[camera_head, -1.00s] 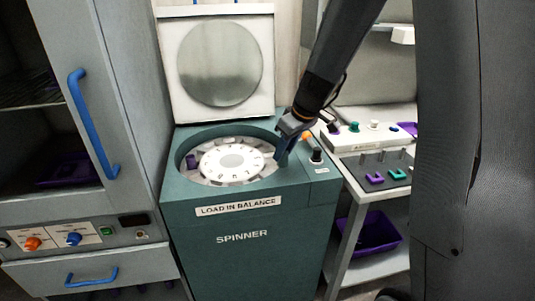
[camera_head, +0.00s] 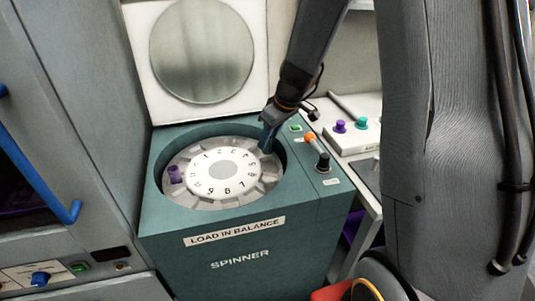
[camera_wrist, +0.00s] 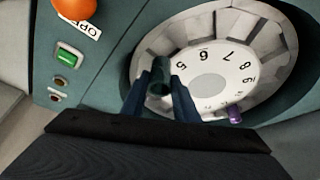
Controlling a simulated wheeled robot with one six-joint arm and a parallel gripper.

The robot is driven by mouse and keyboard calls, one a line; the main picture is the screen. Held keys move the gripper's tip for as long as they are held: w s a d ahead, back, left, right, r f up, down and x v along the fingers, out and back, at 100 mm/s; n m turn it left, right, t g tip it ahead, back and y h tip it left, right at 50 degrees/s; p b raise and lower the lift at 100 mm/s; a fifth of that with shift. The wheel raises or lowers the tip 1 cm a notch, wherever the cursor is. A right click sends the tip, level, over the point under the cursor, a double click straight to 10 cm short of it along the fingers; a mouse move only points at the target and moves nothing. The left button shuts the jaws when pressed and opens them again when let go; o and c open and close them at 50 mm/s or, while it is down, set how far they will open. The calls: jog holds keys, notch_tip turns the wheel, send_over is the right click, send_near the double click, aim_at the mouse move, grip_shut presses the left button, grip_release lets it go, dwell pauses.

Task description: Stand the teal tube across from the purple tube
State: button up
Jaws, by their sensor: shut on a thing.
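The purple tube (camera_head: 175,174) stands in a slot at the left side of the spinner's rotor (camera_head: 192,196); it also shows in the wrist view (camera_wrist: 234,114). My gripper (camera_head: 266,145) is at the right rear of the rotor, roughly across from the purple tube. In the wrist view my gripper (camera_wrist: 160,97) is shut on the dark teal tube (camera_wrist: 159,72), near the number 5 on the rotor's white disc. The fingers hide much of the tube. I cannot tell whether its lower end is in a slot.
The spinner's round lid (camera_head: 203,52) is raised behind the bowl. An orange-topped lever (camera_head: 310,138) and a black knob (camera_head: 323,163) stand right of the bowl. A white block with purple and teal knobs (camera_head: 350,136) is further right. A cabinet with a blue handle stands left.

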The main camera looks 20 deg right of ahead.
aim_at(270, 148)
jog(key=shift+f, duration=2.85)
jog(key=shift+f, duration=0.15)
jog(key=o, duration=1.1)
jog(key=shift+r, duration=0.2)
jog(key=v, duration=1.1)
jog(key=s+f+m+g, duration=0.1)
jog(key=s+m, duration=0.1)
jog(key=s, duration=0.5)
jog(key=s+a+m+h, duration=0.1)
jog(key=s+m, duration=0.1)
jog(key=s, duration=0.4)
jog(key=s+a+f+m+g+h, duration=0.1)
jog(key=s+m, duration=0.1)
jog(key=s, duration=0.5)
jog(key=shift+s+a+f+m+g+b, duration=0.25)
jog(key=shift+s+f+m+g+b, duration=0.05)
jog(key=shift+m, duration=0.1)
